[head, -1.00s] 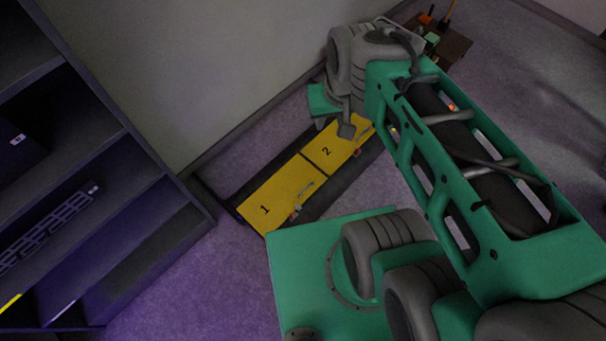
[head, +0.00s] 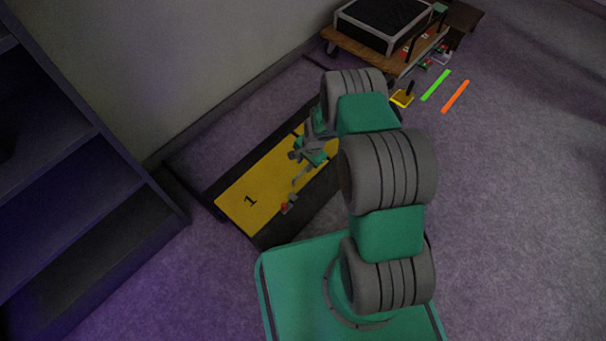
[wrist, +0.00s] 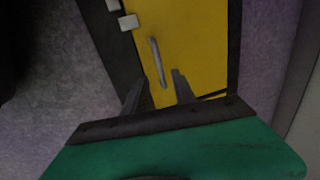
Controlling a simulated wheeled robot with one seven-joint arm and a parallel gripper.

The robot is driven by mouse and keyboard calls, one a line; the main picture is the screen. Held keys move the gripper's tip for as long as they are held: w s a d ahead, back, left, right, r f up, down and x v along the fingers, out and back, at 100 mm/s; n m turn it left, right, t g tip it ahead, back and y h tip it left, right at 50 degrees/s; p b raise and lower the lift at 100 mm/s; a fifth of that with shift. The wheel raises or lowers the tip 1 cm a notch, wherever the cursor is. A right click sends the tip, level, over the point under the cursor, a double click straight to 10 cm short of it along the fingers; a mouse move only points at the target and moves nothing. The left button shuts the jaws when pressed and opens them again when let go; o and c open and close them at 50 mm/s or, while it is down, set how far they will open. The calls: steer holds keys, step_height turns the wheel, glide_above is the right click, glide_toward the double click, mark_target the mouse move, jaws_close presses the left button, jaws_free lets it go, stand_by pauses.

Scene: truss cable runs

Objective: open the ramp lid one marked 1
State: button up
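The yellow lid marked 1 (head: 250,201) lies closed, flush in the dark cable ramp on the floor. Its grey bar handle (wrist: 157,62) shows in the wrist view. A small red-and-grey latch (head: 287,205) sits at the lid's near edge; pale blocks (wrist: 128,21) show at that edge in the wrist view. My gripper (head: 298,157) is low over the lid's right end. In the wrist view my gripper (wrist: 160,88) is open, its two fingers apart and pointing towards the handle. The handle lies ahead, roughly between them, not gripped. Lid 2 is mostly hidden behind my arm.
A dark shelf unit (head: 75,190) stands at the left, and a wall runs behind the ramp. A wooden dolly with a black case (head: 385,20) is at the back. Green (head: 436,85) and orange (head: 456,96) strips lie on clear carpet at right.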

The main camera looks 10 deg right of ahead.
mark_target(302, 171)
steer(key=f, duration=0.1)
steer(key=f+b, duration=0.1)
steer(key=f, duration=0.1)
steer(key=w+f+b, duration=0.1)
steer(key=f, duration=0.1)
steer(key=shift+a+f, duration=0.25)
steer(key=shift+a, duration=0.1)
steer(key=shift+s, duration=0.1)
jaws_close()
stand_by(0.9)
